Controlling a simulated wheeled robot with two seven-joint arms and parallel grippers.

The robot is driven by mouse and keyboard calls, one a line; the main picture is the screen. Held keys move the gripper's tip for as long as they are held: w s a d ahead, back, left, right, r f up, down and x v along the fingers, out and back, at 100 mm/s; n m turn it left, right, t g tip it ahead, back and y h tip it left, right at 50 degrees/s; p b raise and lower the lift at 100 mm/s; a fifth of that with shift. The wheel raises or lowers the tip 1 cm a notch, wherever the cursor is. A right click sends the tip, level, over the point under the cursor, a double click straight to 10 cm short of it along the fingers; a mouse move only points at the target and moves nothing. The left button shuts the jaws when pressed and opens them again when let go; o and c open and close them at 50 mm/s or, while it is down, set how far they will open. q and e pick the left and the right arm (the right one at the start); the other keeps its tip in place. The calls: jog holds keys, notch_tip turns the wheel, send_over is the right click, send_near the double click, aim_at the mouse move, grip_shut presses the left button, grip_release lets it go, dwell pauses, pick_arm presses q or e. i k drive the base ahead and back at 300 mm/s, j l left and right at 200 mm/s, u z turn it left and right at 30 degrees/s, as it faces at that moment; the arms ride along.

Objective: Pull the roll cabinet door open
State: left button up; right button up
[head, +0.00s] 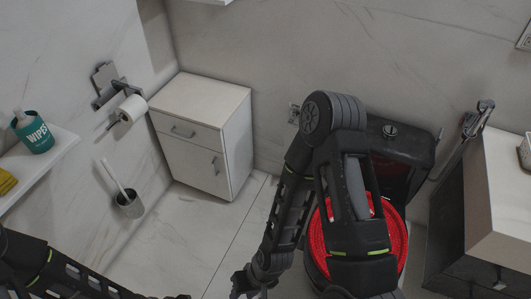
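The white roll cabinet (200,130) stands against the back wall, left of the middle. Its lower door (190,167) looks closed, with a short upright handle (215,166) near its right edge. The drawer (186,131) above it is closed too. My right gripper (240,287) is low in the picture, below the cabinet and apart from it. It is partly cut off by the bottom edge, and its finger opening does not show. My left arm comes in at the bottom left. Only a dark sliver at its end (178,297) shows at the bottom edge.
A toilet-paper roll (131,107) and a brush holder (130,204) hang on the left wall beside the cabinet. A toilet with a red seat (393,240) stands behind my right arm. Tiled floor (205,232) before the cabinet is clear. A counter (502,185) stands right.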

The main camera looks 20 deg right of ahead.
aim_at(201, 168)
jog(key=i+j+z, duration=0.1)
jog(key=i+z, duration=0.2)
jog(key=z, duration=0.15)
jog(key=i+j+z, duration=0.25)
jog(key=z, duration=0.2)
jog(key=i, duration=0.55)
